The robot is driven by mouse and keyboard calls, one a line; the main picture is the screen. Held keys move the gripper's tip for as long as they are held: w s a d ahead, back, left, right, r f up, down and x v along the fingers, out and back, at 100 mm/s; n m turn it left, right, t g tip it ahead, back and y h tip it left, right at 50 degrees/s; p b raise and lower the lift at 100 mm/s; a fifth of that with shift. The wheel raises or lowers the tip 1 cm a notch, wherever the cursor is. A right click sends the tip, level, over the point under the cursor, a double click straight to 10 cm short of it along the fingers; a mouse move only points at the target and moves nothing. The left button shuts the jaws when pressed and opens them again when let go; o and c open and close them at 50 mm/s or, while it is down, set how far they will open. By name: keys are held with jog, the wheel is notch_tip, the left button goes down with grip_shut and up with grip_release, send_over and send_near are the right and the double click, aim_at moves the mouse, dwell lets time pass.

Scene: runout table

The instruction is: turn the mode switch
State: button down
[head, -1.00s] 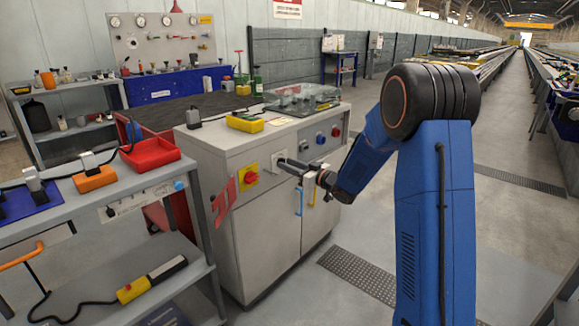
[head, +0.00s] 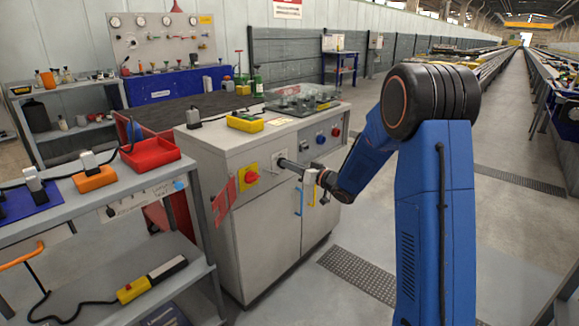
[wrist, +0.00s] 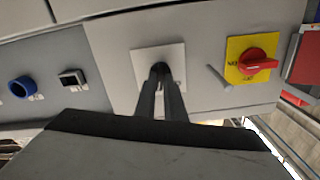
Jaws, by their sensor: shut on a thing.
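The mode switch is a small dark knob (wrist: 160,68) on a square white plate (wrist: 145,58), set in the grey cabinet front. In the wrist view my gripper (wrist: 161,76) reaches it with both dark fingers, closed on the knob, which they mostly hide. In the head view my gripper (head: 281,163) points left at the cabinet front and its tips meet the white plate (head: 275,158). The knob itself is hidden there, and its angle cannot be read.
A red rotary switch (head: 251,177) on a yellow plate sits left of the white plate, with a red tag hanging nearby. A blue knob (head: 320,138) and other controls lie to the right. Door handles (head: 299,201) are below. A shelf cart (head: 130,192) stands at left.

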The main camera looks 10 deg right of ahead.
jog(key=m, duration=0.5)
jog(key=shift+d+m, duration=0.1)
jog(key=shift+m, duration=0.2)
dwell(0.4)
jog(key=c, duration=1.8)
grip_release()
jog(key=shift+c, duration=0.2)
jog(key=v, duration=1.7)
jog(key=shift+d, duration=0.15)
jog(key=shift+s, duration=0.1)
